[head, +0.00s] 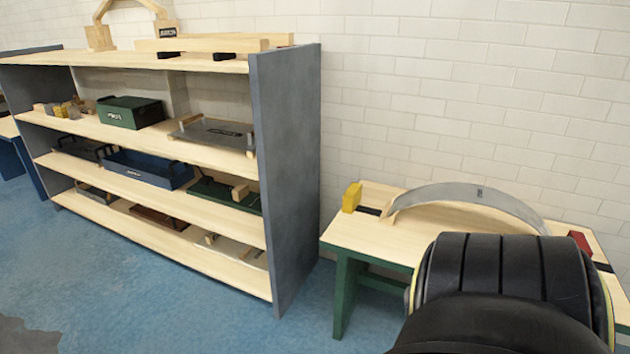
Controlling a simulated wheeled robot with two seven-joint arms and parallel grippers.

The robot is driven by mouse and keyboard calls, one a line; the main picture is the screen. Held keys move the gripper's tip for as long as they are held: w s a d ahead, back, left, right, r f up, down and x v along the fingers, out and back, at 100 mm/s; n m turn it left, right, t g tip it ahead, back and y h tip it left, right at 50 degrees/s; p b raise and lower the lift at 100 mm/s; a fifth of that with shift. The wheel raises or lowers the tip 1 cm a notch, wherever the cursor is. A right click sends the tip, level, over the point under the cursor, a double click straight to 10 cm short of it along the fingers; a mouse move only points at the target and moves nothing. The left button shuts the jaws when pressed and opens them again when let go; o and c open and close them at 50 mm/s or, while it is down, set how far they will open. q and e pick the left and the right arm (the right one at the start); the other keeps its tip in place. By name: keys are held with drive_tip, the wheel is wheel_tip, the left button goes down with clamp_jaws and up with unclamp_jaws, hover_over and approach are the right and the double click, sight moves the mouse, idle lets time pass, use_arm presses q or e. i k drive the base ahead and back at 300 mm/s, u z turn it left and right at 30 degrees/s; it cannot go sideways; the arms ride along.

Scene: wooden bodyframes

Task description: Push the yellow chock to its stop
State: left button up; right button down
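The yellow chock (352,197) stands upright near the left end of a green-legged wooden table (345,236). A dark strip (369,210) lies on the tabletop at its right side. A grey curved metal piece (470,196) on wooden supports arches over the tabletop to the right of the chock. A red block (579,241) sits near the table's right end, beside another dark strip. A black rounded part of my own body covers the front right of the table. Neither gripper shows in this view.
A grey-sided wooden shelf unit (287,165) with several trays and boxes stands left of the table. Among them are a green box (130,112) and a blue tray (147,169). A white brick wall is behind. Blue floor (150,290) is clear in front of the shelves.

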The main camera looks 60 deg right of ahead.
sight(352, 197)
drive_tip(key=z, duration=0.85)
drive_tip(key=i, duration=1.1)
drive_tip(key=z, duration=1.15)
